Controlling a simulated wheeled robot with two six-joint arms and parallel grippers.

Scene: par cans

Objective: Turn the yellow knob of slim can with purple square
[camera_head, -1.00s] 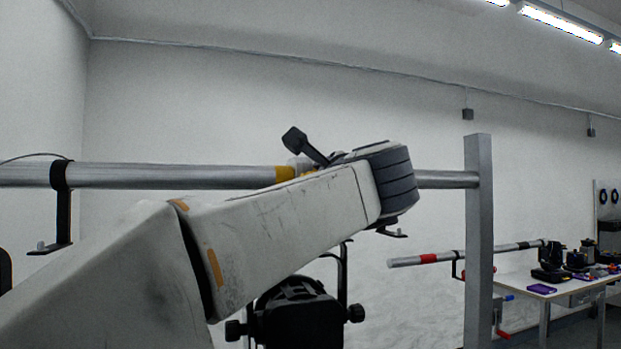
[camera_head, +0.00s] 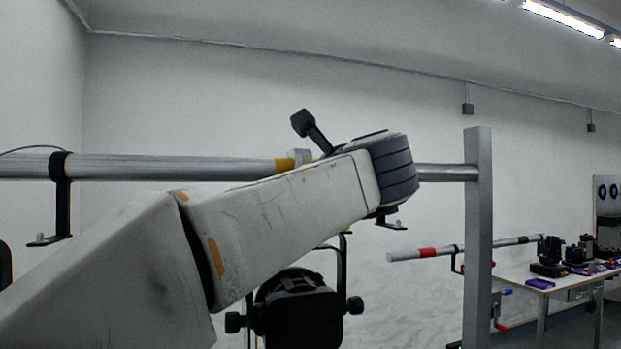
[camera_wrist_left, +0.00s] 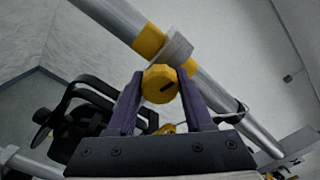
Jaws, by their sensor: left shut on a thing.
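The yellow knob (camera_wrist_left: 159,88), with a dark mark on its face, sits below a grey clamp (camera_wrist_left: 176,50) on the bar. In the left wrist view my left gripper (camera_wrist_left: 161,78) has its purple fingers closed on either side of the knob. In the head view my left arm hides the gripper and knob. A black can (camera_head: 297,312) hangs below the bar behind my arm. It also shows at the left in the left wrist view (camera_wrist_left: 80,135). I see no purple square on it. My right gripper is not in view.
A grey horizontal bar (camera_head: 170,169) with a yellow band (camera_head: 284,166) meets an upright post (camera_head: 478,230). A black hook (camera_head: 61,200) hangs from the bar at left. A table (camera_head: 560,290) with dark items and a second bar (camera_head: 425,254) stand farther right.

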